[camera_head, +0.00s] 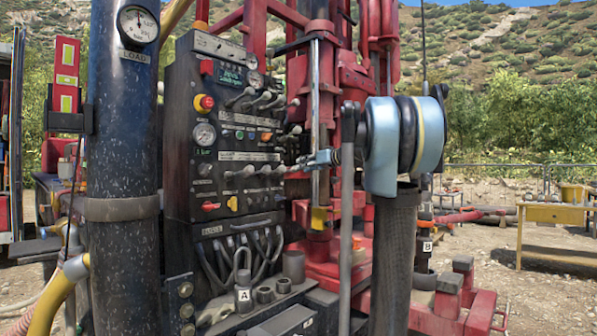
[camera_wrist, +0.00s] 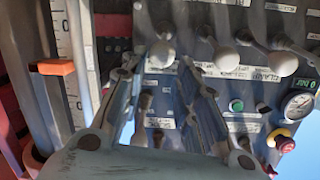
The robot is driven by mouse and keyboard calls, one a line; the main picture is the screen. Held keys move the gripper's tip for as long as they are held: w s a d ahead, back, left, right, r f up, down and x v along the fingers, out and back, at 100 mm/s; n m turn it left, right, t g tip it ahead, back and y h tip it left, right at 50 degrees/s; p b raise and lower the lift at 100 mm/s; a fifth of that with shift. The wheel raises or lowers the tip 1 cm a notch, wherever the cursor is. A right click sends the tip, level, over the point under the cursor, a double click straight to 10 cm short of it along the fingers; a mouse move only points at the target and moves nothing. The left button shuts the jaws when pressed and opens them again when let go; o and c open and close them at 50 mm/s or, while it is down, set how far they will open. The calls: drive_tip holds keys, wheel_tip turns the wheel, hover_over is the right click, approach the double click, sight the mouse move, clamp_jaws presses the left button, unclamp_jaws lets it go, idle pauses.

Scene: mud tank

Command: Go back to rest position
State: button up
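My gripper (camera_head: 303,160) is at the front of the dark control panel (camera_head: 212,130), close to a row of levers, with the arm reaching in from the right. In the wrist view, my gripper (camera_wrist: 160,66) has its two fingers spread apart with a gap between them. A round lever knob (camera_wrist: 162,54) shows in line with this gap, near the fingertips. It does not fill the gap. Whether a finger touches a lever, I cannot tell. No object is held.
More lever knobs (camera_wrist: 226,60) lie to the right in the wrist view. A red emergency button (camera_head: 204,103) and gauges are on the panel. A dark pillar (camera_head: 124,190) stands at the left, red rig frames behind. A yellow table (camera_head: 553,214) stands on open ground at the right.

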drive_tip(key=shift+s+d+r, duration=0.1)
drive_tip(key=shift+s+d, duration=0.3)
drive_tip(key=shift+s, duration=0.05)
drive_tip(key=s+a+f+m+g+h, duration=0.1)
drive_tip(key=s+a+f+g+h, duration=0.15)
drive_tip(key=s+f, duration=0.9)
drive_tip(key=s+a+f+g+h, duration=0.1)
drive_tip(key=s+f+g, duration=0.2)
drive_tip(key=s+f, duration=0.85)
drive_tip(key=s+d+f+m+g+h, duration=0.1)
drive_tip(key=s+d+f+h, duration=0.1)
drive_tip(key=s+f, duration=0.6)
drive_tip(key=s+d+f+m+g+h, duration=0.1)
drive_tip(key=s+d+f+m+h, duration=0.1)
drive_tip(key=s+d+f, duration=0.3)
drive_tip(key=s+d+f+m+g+h, duration=0.2)
drive_tip(key=s+d+f+h, duration=0.1)
drive_tip(key=s+f, duration=0.8)
wheel_tip(320, 180, down, 3)
drive_tip(key=shift+d+f, duration=0.2)
drive_tip(key=shift+d, duration=0.55)
